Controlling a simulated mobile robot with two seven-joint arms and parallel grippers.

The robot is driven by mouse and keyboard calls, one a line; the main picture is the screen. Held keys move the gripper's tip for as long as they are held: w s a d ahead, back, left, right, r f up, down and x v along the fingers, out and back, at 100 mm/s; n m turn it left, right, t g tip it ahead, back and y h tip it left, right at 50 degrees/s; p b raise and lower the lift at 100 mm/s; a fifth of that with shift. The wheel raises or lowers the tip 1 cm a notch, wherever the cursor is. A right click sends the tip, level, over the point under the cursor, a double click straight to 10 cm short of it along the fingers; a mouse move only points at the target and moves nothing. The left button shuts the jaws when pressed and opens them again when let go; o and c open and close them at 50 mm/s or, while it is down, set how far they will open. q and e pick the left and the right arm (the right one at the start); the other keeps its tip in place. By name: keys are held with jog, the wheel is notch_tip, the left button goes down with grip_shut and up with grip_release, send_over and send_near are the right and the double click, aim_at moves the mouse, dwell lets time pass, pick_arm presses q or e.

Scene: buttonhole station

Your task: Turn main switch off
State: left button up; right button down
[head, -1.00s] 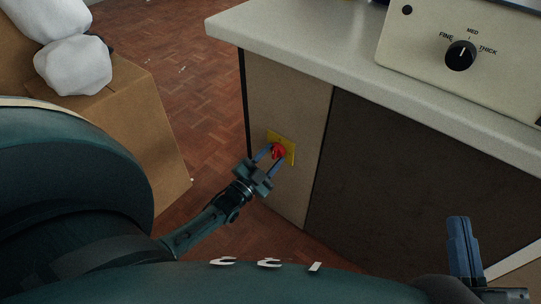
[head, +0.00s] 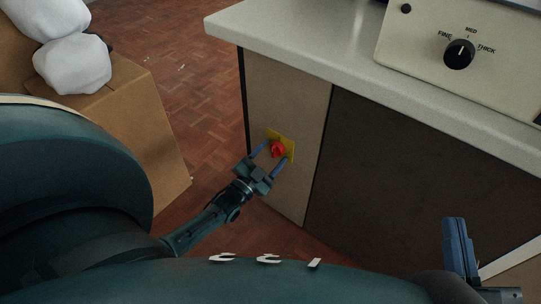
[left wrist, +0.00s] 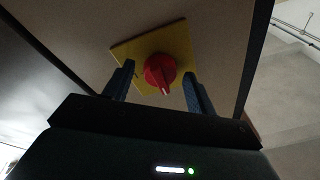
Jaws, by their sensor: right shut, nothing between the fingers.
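The main switch is a red rotary knob (head: 278,149) on a yellow plate (head: 290,144), fixed to the beige side panel of the bench. In the left wrist view the red knob (left wrist: 160,71) sits in front of the yellow plate (left wrist: 128,49), its raised grip pointing down and slightly right. My left gripper (head: 270,154) is open, its blue fingers apart on either side of the knob. In the left wrist view the fingers (left wrist: 158,85) show gaps to the knob on both sides. My right gripper (head: 458,246) is shut and empty at the lower right, away from the switch.
The bench's light worktop (head: 290,45) overhangs the panel. A beige machine with a black FINE/MED/THICK dial (head: 459,54) stands on it. Cardboard boxes (head: 125,120) with white bags (head: 72,65) stand at the left. Parquet floor (head: 190,60) lies between.

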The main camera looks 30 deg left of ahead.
pick_arm(q)
jog(key=shift+o, duration=0.2)
jog(key=s+a+f+p, duration=0.1)
jog(key=s+f+p, duration=0.1)
jog(key=s, duration=1.1)
jog(key=shift+p, duration=0.5)
